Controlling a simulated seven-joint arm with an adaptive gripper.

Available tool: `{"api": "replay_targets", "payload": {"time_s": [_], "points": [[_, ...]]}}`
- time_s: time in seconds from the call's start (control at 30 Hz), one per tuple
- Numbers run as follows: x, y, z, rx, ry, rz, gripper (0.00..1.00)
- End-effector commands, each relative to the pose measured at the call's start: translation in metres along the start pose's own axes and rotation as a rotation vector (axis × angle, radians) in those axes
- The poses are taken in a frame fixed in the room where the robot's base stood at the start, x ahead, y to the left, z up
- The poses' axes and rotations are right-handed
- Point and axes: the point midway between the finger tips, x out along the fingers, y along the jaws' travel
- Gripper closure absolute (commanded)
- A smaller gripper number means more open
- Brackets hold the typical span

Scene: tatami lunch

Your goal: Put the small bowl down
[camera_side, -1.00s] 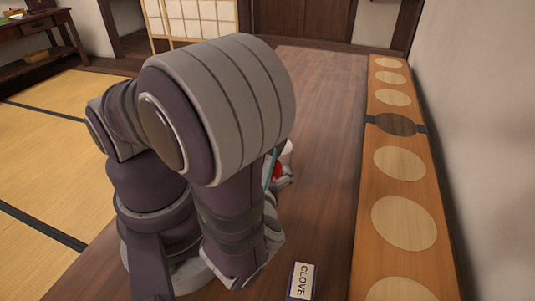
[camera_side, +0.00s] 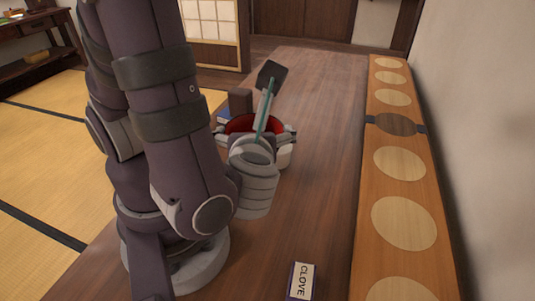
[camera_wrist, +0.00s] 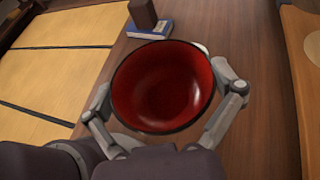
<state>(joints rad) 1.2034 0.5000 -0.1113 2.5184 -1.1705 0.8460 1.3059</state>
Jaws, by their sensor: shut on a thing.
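The small bowl is red inside with a dark rim. It shows in the side view (camera_side: 250,123), partly behind my arm, and fills the middle of the wrist view (camera_wrist: 162,88). My gripper (camera_wrist: 165,95) is shut on the bowl, with one finger on its left side and one on its right. The bowl sits open side up over the dark wooden table (camera_side: 315,180). Its underside is hidden, so I cannot tell whether it touches the table.
A blue book (camera_wrist: 148,30) with a brown block (camera_wrist: 142,12) on it lies behind the bowl. A white object (camera_side: 285,155) is partly hidden beside the bowl. A long board (camera_side: 380,236) with several pale discs and one dark disc runs along the right.

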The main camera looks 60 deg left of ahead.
Motion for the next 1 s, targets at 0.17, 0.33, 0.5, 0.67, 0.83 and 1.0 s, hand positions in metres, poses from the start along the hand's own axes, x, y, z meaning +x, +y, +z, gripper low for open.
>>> {"api": "replay_targets", "payload": {"time_s": [0.17, 0.33, 0.5, 0.67, 0.83, 1.0], "points": [[0.016, -0.017, -0.018, 0.021, -0.005, -0.042, 0.46], [0.037, -0.041, -0.037, 0.050, -0.007, -0.117, 0.46], [0.075, -0.087, -0.046, 0.114, -0.010, -0.271, 0.46], [0.118, -0.134, -0.018, 0.179, -0.008, -0.452, 0.46], [0.148, -0.161, 0.031, 0.223, -0.009, -0.587, 0.46], [0.162, -0.169, 0.066, 0.255, -0.011, -0.652, 0.46]]}}
